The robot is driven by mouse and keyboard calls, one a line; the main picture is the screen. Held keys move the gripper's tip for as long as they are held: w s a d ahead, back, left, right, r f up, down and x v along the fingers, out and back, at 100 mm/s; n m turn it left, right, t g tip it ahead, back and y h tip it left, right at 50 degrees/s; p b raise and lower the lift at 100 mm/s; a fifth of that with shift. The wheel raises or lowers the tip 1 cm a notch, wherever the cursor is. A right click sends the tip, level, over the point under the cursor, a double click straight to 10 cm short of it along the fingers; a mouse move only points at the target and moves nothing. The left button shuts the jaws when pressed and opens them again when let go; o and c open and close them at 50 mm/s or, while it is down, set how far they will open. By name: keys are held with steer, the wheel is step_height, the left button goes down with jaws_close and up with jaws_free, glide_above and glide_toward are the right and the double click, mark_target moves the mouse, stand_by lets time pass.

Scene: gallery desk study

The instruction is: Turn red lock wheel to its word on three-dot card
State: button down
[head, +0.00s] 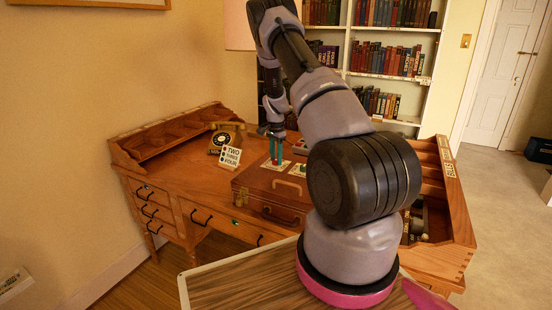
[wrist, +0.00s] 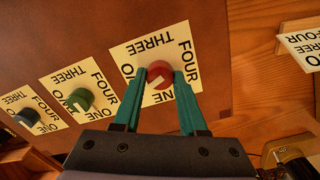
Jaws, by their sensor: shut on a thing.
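The red lock wheel (wrist: 160,70) sits on a white plate (wrist: 127,52) lettered THREE, FOUR and ONE; the plate's part under my fingers is hidden. My gripper (wrist: 161,80) has its teal fingers shut on the wheel's sides. A pale mark shows on the wheel's lower-left side; I cannot tell which word it meets. In the head view my gripper (head: 276,161) points down at the wooden box (head: 262,190) on the desk. The card (head: 230,158) reading TWO, THREE, FOUR from the top leans on the desk; its dots are too small to match surely.
A green wheel (wrist: 80,100) and a dark wheel (wrist: 27,117) sit on similar plates in a row on the box. The desk (head: 180,165) has clear room left of the box.

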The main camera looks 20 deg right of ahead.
steer(key=shift+m, duration=1.9)
steer(key=shift+c, duration=2.2)
jaws_free()
steer(key=shift+r, duration=0.1)
step_height(320, 180, up, 11)
steer(key=shift+f, duration=0.2)
